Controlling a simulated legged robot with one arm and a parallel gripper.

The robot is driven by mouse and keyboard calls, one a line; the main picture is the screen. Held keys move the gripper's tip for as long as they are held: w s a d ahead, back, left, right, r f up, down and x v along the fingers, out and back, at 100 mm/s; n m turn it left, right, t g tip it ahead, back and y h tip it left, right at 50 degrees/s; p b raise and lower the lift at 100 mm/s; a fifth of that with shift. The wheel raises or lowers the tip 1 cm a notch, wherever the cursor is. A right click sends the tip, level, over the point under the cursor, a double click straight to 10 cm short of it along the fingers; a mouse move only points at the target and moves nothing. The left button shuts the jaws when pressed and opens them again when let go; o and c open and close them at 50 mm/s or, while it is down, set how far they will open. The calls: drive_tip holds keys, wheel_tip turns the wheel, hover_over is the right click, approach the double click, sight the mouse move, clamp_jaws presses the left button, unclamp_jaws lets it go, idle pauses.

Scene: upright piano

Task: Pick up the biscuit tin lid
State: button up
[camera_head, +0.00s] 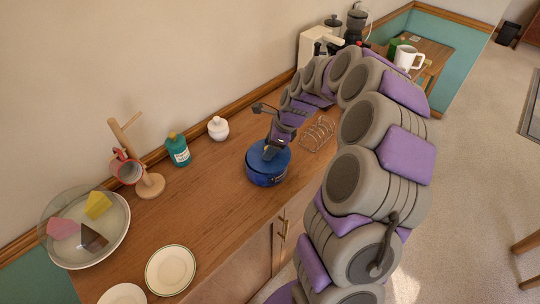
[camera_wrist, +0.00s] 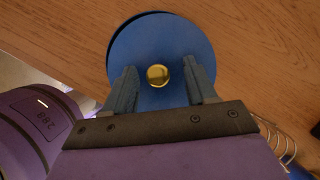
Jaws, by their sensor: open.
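The biscuit tin (camera_head: 266,172) is a round blue tin standing on the wooden counter. Its blue lid (camera_wrist: 160,40) has a round gold knob (camera_wrist: 158,76) at the middle. My gripper (camera_head: 268,150) is over the tin, reaching down to it from above, and hides part of the lid in the head view. In the wrist view my gripper (camera_wrist: 160,82) is open, with one finger on each side of the knob and a gap on both sides. I cannot tell how high the fingertips are above the lid.
A wire toast rack (camera_head: 318,134) stands close to the right of the tin. A white lidded pot (camera_head: 218,128), a teal bottle (camera_head: 178,150) and a wooden mug stand (camera_head: 150,184) are to the left. The counter (camera_head: 222,200) in front-left of the tin is clear.

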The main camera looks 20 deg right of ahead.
drive_tip(key=shift+a, duration=0.4)
drive_tip(key=c, duration=0.4)
drive_tip(key=shift+d, duration=0.3)
clamp_jaws()
